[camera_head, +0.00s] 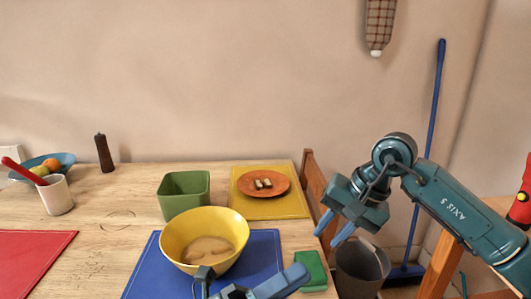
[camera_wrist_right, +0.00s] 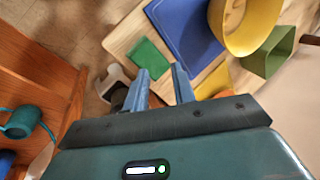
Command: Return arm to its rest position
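My right gripper (camera_head: 335,228) hangs in the air at the right of the table, above the grey bin, fingers pointing down and left. In the right wrist view its two fingers (camera_wrist_right: 160,88) are apart with nothing held between them. My left gripper (camera_head: 245,285) is at the bottom edge of the head view, in front of the yellow bowl (camera_head: 172,232). It is cut off by the frame, and its finger gap is not clear. The bowl, with a beige content, stands on the blue mat (camera_head: 146,272); whether the left gripper touches it cannot be told.
A green sponge-like block (camera_head: 312,270) lies right of the blue mat. A green square container (camera_head: 184,193) and an orange plate (camera_head: 246,184) on a yellow mat (camera_head: 275,208) stand behind. A wooden chair (camera_head: 313,185), grey bin (camera_head: 362,262) and blue broom (camera_head: 431,130) are at right.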

